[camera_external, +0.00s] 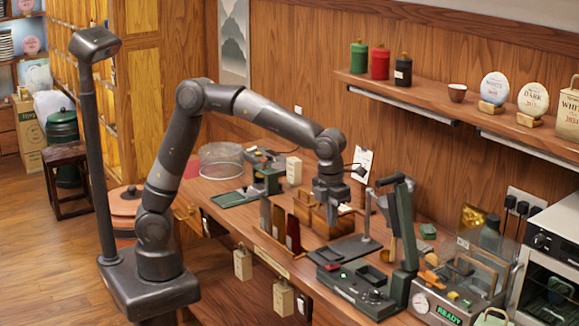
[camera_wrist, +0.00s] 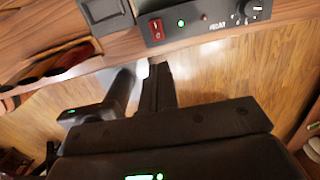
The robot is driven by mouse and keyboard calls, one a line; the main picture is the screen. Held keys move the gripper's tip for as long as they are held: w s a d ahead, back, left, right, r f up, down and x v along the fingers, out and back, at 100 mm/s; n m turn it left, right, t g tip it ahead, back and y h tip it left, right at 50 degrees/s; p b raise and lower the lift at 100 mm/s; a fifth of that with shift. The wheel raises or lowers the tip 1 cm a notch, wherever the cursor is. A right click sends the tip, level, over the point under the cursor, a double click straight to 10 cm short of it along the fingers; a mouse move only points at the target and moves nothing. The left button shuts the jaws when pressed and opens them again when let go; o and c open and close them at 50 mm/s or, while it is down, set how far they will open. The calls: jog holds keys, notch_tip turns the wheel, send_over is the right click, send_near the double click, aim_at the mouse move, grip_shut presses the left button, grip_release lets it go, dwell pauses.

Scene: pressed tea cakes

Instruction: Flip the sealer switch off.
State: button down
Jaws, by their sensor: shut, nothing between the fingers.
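The sealer (camera_external: 350,290) is a dark box near the front edge of the bench, right of centre. A small red patch, which looks like its switch (camera_external: 332,267), shows at its left end. In the wrist view the red rocker switch (camera_wrist: 156,29) sits on the sealer's dark panel (camera_wrist: 215,27) at the top. A lit green lamp (camera_wrist: 181,22) is beside it. My gripper (camera_external: 331,216) points down above the bench, behind and above the sealer, apart from it. In the wrist view my gripper (camera_wrist: 155,66) is shut and empty, its tips just below the switch in the picture.
A dark upright lever (camera_external: 409,225) stands at the sealer's right end. A slim post on a dark plate (camera_external: 346,249) is close beside my gripper. Wooden holders (camera_external: 314,212) stand to its left.

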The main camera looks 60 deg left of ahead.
aim_at(331, 267)
jog(key=w+g, duration=0.2)
jog(key=w, duration=0.1)
jog(key=shift+r, duration=0.1)
dwell(0.3)
jog(key=f, duration=0.4)
jog(key=s+f, duration=0.1)
jog(key=f, duration=0.4)
jog(key=s+f, duration=0.1)
jog(key=f, duration=0.4)
